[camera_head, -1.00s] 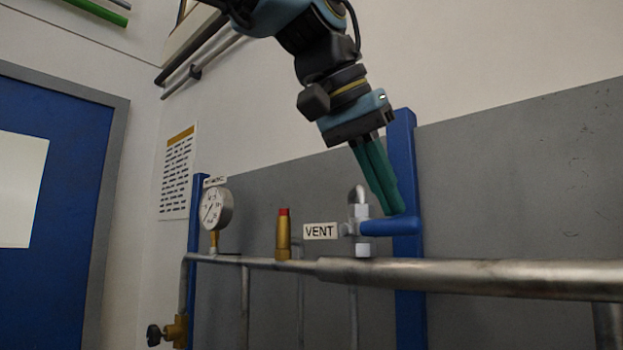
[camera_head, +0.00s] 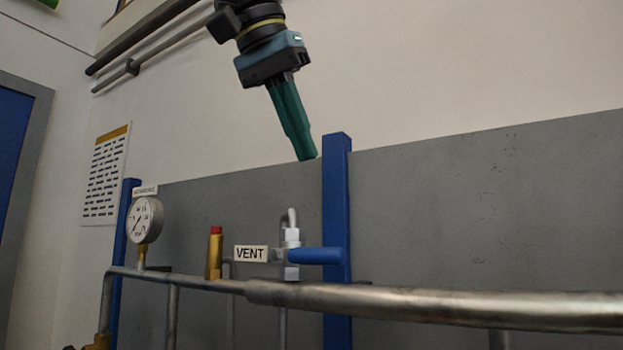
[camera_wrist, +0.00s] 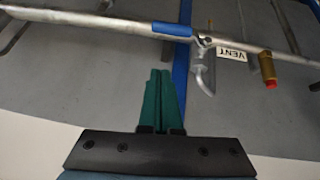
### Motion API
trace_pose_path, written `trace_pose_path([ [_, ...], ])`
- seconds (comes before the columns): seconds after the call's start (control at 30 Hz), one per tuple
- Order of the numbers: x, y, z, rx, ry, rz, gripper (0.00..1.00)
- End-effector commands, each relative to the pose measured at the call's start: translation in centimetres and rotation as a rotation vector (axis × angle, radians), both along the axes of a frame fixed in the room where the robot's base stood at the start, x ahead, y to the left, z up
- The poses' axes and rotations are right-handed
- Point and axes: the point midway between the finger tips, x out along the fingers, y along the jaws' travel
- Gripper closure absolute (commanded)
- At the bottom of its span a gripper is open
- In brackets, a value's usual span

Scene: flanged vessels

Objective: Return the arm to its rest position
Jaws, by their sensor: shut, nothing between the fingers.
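My gripper (camera_head: 306,158) shows at the top middle of the head view, with its green fingers together and nothing between them. It points down and slightly right, above the vent valve and apart from it. In the wrist view the shut green fingers (camera_wrist: 161,75) are at the middle. The vent valve with its blue handle (camera_head: 318,256) sits on the pipe, with the handle lying level and pointing right. The blue handle also shows in the wrist view (camera_wrist: 172,29). The VENT label (camera_head: 251,254) is left of the valve.
A steel pipe (camera_head: 420,302) runs across the front. A pressure gauge (camera_head: 145,219) and a brass fitting with a red top (camera_head: 215,252) stand on it at left. A blue post (camera_head: 337,180) rises behind the valve. The wall area at upper right is clear.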

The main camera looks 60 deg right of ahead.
Motion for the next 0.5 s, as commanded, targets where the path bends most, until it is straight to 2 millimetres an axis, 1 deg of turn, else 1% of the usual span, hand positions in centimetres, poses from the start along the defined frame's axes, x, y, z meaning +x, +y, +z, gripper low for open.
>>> trace_pose_path([
  [0.03, 0.0, 0.3, 0.6, -0.002, 0.0, 0.0, 1.0],
  [0.1, 0.0, 0.7, 1.2, -0.001, 0.0, 0.0, 1.0],
  [0.2, 0.0, 1.1, 1.7, 0.0, 0.0, 0.0, 1.0],
  [0.5, 0.2, 1.2, 1.7, 0.004, 0.0, 0.005, 1.0],
])
